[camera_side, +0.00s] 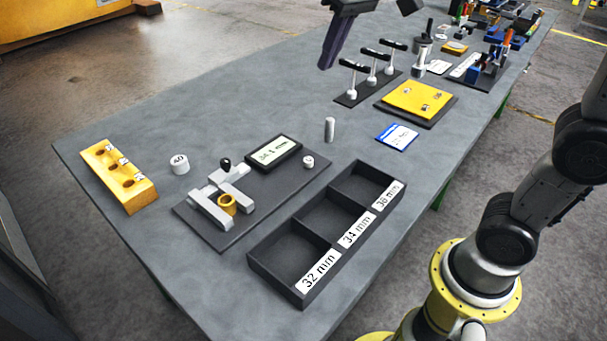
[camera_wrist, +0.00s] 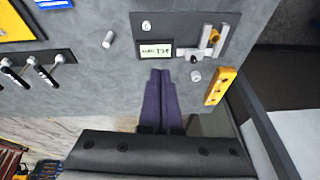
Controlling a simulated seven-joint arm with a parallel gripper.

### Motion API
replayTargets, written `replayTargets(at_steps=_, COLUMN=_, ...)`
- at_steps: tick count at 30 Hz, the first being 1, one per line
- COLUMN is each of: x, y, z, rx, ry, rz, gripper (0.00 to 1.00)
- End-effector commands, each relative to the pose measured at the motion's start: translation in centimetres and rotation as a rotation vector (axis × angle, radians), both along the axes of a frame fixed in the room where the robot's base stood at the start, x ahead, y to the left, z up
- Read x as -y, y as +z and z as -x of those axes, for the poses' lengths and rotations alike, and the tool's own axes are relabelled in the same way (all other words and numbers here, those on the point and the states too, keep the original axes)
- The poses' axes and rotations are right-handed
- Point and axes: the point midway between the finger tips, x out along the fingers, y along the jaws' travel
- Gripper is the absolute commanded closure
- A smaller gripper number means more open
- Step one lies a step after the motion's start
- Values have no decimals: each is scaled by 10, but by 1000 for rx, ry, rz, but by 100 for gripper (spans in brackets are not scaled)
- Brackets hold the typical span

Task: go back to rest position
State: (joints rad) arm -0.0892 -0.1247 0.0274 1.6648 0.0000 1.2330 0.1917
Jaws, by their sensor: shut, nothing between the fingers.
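My gripper (camera_side: 325,67) hangs above the back of the grey table (camera_side: 250,117), near the row of black-handled pieces in the side view. In the wrist view its two purple fingers (camera_wrist: 161,72) lie together, shut, with nothing between them. Their tips appear just below the small display (camera_wrist: 156,50) in that picture. The display (camera_side: 274,152) reads about 34.1 mm in the side view and sits on a dark plate with a grey fixture (camera_side: 222,194) holding a brass ring (camera_side: 227,204). My gripper is apart from all of these.
A yellow block with holes (camera_side: 120,177), a white cylinder (camera_side: 180,164) and an upright grey pin (camera_side: 329,129) stand around the plate. Black-handled clamps (camera_side: 371,73) and a yellow plate (camera_side: 416,100) are further back.

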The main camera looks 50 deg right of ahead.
Motion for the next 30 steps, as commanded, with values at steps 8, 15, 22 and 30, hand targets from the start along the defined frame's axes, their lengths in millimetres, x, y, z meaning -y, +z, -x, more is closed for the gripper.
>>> replayTargets(at_steps=8, x=24, y=-22, z=112, rx=119, ry=-3, rz=17, gripper=100)
replayTargets(at_steps=15, x=32, y=-87, z=178, rx=162, ry=28, rz=47, gripper=100)
replayTargets(at_steps=22, x=31, y=-123, z=189, rx=142, ry=76, rz=66, gripper=100)
replayTargets(at_steps=30, x=31, y=-120, z=186, rx=154, ry=88, rz=72, gripper=100)
